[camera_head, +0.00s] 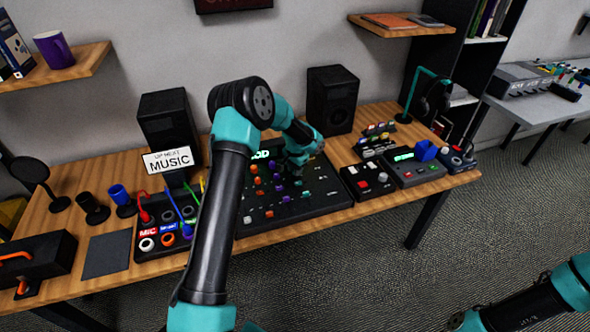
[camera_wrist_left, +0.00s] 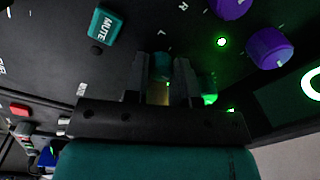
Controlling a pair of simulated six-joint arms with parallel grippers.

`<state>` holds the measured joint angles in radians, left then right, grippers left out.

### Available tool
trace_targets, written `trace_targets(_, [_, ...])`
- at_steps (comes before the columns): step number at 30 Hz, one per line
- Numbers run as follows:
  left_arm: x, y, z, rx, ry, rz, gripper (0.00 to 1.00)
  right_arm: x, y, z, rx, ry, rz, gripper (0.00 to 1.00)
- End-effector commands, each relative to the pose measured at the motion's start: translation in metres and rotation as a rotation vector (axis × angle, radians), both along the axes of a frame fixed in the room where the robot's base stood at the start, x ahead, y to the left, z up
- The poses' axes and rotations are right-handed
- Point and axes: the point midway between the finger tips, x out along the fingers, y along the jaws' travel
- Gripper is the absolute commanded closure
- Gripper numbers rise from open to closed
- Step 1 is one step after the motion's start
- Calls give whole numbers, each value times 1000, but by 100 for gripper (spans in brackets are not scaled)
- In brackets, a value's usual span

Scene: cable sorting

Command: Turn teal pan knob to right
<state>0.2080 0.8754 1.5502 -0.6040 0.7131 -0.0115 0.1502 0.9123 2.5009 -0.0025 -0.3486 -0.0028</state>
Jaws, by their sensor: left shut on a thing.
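The black mixer console (camera_head: 325,200) lies on the wooden desk with rows of coloured knobs and buttons. My left gripper (camera_head: 297,166) is at the console's upper right part and covers the spot under it in the head view. A teal MUTE button (camera_wrist_left: 103,25) sits left of the fingers. My right gripper is out of view; only part of that arm shows at the lower right.
Purple knobs (camera_wrist_left: 268,47) and a green light (camera_wrist_left: 221,41) lie right of the fingers. Two black speakers (camera_head: 331,99) stand behind the console. A MUSIC sign (camera_head: 168,160) and cable box (camera_head: 160,238) stand left; small devices (camera_head: 368,181) stand right.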

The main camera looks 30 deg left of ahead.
Motion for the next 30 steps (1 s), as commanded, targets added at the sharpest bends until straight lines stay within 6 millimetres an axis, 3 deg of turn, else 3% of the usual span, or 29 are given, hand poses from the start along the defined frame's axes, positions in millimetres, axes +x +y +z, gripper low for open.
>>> trace_targets(14, [0, 0, 0, 0, 0, -92, 99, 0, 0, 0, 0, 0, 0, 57])
trace_targets(30, [-1, 0, 0, 1, 0, -527, 99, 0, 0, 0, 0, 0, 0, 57])
